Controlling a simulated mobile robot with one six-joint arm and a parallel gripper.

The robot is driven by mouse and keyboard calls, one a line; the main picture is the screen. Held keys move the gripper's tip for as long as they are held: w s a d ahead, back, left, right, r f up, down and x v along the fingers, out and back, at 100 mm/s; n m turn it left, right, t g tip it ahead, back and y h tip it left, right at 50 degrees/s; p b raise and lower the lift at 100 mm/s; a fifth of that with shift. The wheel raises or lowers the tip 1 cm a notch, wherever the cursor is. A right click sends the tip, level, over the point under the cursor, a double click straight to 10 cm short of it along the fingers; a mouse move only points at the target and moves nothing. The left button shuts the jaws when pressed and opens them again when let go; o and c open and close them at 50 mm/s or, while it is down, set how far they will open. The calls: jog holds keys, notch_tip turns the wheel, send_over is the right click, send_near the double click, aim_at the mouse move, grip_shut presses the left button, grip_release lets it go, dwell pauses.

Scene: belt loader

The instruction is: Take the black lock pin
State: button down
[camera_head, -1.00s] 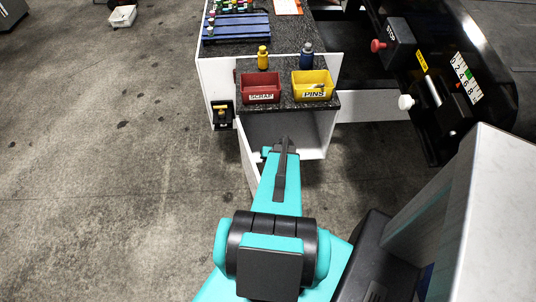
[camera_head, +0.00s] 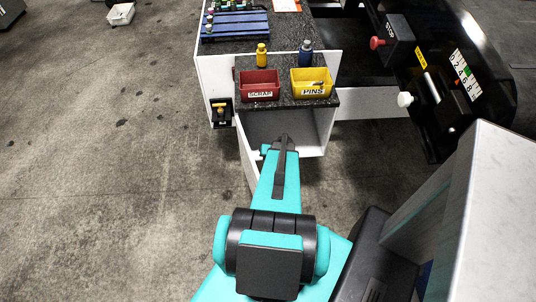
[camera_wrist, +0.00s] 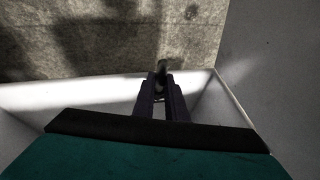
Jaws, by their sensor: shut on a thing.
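My gripper (camera_head: 283,142) reaches down at the open front of the white cabinet (camera_head: 310,150), and its fingertips are small in the head view. In the wrist view, my gripper (camera_wrist: 161,84) is shut on a small dark upright thing, which looks like the black lock pin (camera_wrist: 162,67). Only its top shows, beyond the fingertips; the rest is hidden between the fingers. The image there is dark, so its exact shape is unclear.
A red SCRAP bin (camera_head: 259,92) and a yellow PINS bin (camera_head: 313,91) stand on the dark counter, with a yellow bottle (camera_head: 262,57) and a blue bottle (camera_head: 305,56) behind. Black machinery (camera_head: 425,70) stands right. Floor at left is mostly clear.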

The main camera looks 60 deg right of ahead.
jog(key=shift+r, duration=0.15)
jog(key=shift+r+b, duration=0.45)
jog(key=shift+r, duration=0.35)
jog(key=shift+r+b, duration=0.4)
jog(key=shift+r, duration=0.55)
jog(key=s+a+r+p, duration=0.1)
jog(key=s+a+p, duration=0.6)
jog(key=s+a, duration=0.3)
jog(key=shift+s+a+p, duration=0.35)
jog(key=shift+s+p, duration=0.05)
jog(key=shift+s, duration=0.4)
